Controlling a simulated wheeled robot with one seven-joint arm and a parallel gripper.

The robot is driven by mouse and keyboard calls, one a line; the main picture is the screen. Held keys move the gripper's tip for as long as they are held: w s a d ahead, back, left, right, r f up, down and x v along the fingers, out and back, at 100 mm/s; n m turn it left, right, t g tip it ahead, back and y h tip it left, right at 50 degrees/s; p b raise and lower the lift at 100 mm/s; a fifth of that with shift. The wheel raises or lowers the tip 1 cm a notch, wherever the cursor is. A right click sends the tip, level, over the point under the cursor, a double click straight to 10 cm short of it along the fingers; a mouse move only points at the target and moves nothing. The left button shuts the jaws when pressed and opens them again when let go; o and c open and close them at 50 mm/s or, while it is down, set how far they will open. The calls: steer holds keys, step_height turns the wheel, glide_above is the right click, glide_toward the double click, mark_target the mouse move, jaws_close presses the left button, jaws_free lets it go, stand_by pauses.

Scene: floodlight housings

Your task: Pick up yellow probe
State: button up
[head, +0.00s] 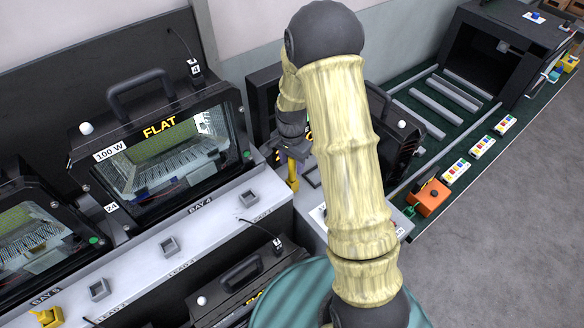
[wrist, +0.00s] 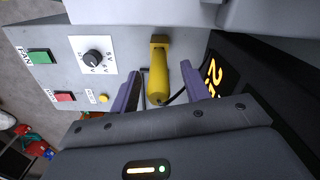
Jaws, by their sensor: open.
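The yellow probe (wrist: 158,75) shows in the wrist view, lying against a grey panel with a dark cable near its lower end. My gripper (wrist: 150,88) is open, with one purple finger on each side of the probe. I cannot tell whether either finger touches it. In the head view the yellow probe (head: 293,172) is a small yellow piece just below my gripper (head: 291,150), partly hidden by my arm.
The grey panel carries a black knob (wrist: 93,57), a green button (wrist: 39,56) and a red button (wrist: 64,97). A black floodlight housing marked FLAT (head: 160,140) stands left of my arm. An orange box (head: 428,198) sits right of it, near the green conveyor (head: 440,110).

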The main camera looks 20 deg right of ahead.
mark_target(292, 175)
steer(key=shift+f+p, duration=0.3)
steer(key=shift+f, duration=1.2)
steer(key=shift+c, duration=0.5)
jaws_close()
